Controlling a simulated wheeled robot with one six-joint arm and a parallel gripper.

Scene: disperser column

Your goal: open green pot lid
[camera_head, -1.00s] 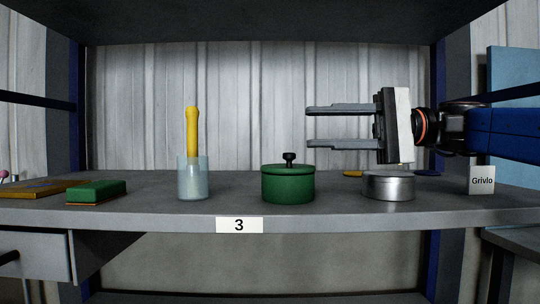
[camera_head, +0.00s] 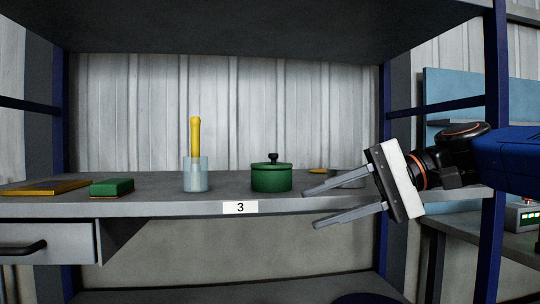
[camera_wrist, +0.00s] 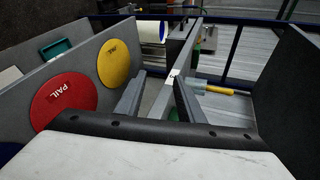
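The green pot (camera_head: 271,180) stands on the grey shelf, with its green lid on and a black knob (camera_head: 272,157) on top. My gripper (camera_head: 309,208) is open and empty to the right of the pot, nearer the camera and tilted. Its fingers point left, one overlapping the shelf's front edge and one below it in the picture. They do not touch the pot. In the wrist view my gripper (camera_wrist: 157,78) also shows with its fingers apart.
A glass beaker (camera_head: 195,176) with a yellow-handled tool stands left of the pot. A green sponge-like block (camera_head: 112,187) and a yellow board (camera_head: 44,187) lie farther left. A metal tin (camera_head: 345,177) is partly hidden behind my gripper. A blue post (camera_head: 493,170) stands right.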

